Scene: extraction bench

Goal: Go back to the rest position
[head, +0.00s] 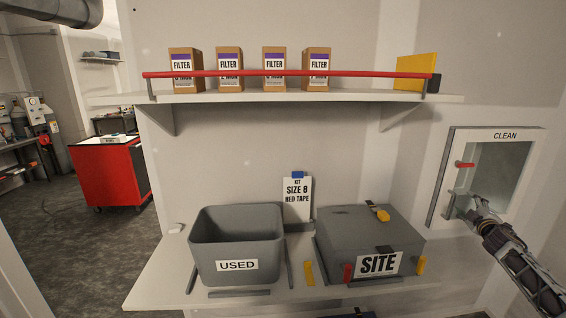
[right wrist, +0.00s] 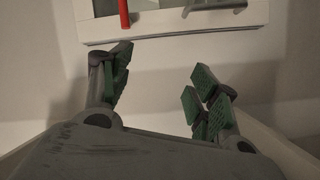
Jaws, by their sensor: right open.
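My right gripper (head: 468,208) is at the right of the head view, in front of the lower part of the framed CLEAN hatch (head: 446,190). In the right wrist view its two green-padded fingers (right wrist: 158,88) are spread apart with nothing between them. The hatch's white frame and a red handle (right wrist: 124,12) show beyond the fingers. My left gripper is not in view.
A grey USED bin (head: 237,225) and a closed grey SITE box (head: 370,240) stand on the lower shelf. A kit card (head: 297,200) stands between them. Several FILTER boxes (head: 230,68) stand on the upper shelf behind a red rail (head: 290,74). A red cabinet (head: 108,172) stands at left.

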